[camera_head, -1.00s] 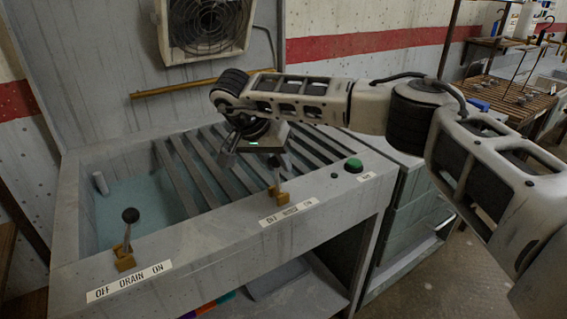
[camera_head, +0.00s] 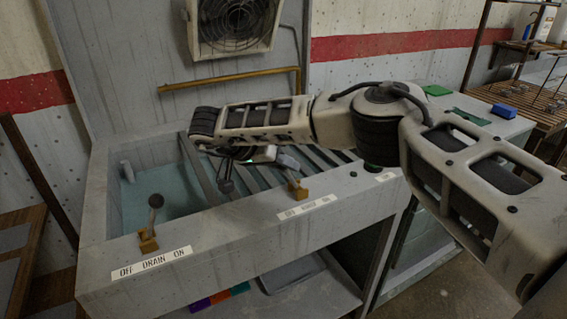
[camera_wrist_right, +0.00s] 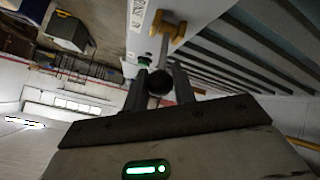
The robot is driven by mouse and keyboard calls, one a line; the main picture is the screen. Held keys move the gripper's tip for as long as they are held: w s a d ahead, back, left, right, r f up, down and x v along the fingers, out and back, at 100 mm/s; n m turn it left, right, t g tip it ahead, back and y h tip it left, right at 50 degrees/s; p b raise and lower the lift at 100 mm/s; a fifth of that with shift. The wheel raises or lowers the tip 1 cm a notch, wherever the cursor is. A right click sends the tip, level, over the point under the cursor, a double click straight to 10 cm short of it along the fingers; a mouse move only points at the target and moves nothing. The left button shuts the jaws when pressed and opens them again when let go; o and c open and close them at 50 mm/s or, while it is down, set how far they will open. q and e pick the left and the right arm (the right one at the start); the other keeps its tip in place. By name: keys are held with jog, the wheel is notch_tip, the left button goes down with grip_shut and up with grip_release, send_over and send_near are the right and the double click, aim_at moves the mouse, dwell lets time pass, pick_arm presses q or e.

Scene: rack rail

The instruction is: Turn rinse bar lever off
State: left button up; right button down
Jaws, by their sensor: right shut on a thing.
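The rinse lever's brass base (camera_head: 297,188) stands on the sink's front ledge, behind a label (camera_head: 305,207) that is hard to read here. My right gripper (camera_head: 257,170) is at this lever, left of and above its base. In the right wrist view, the gripper (camera_wrist_right: 160,82) is shut on the lever's dark round knob (camera_wrist_right: 160,83). The lever's brass base also shows there (camera_wrist_right: 166,27). In the head view the knob is hidden by the gripper, and the lever seems to lean left, toward the OFF end. My left gripper is not in view.
The drain lever (camera_head: 155,203) stands further left on the same ledge, above its OFF DRAIN ON label (camera_head: 152,263). Sink slats (camera_head: 200,172) lie below my right arm. A brass rail (camera_head: 230,78) and a fan (camera_head: 235,25) are on the back wall.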

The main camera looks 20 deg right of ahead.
jog(key=c, duration=1.3)
grip_release()
jog(key=shift+a, duration=0.1)
jog(key=shift+o, duration=0.7)
jog(key=b+v, duration=0.1)
jog(key=v, duration=1.5)
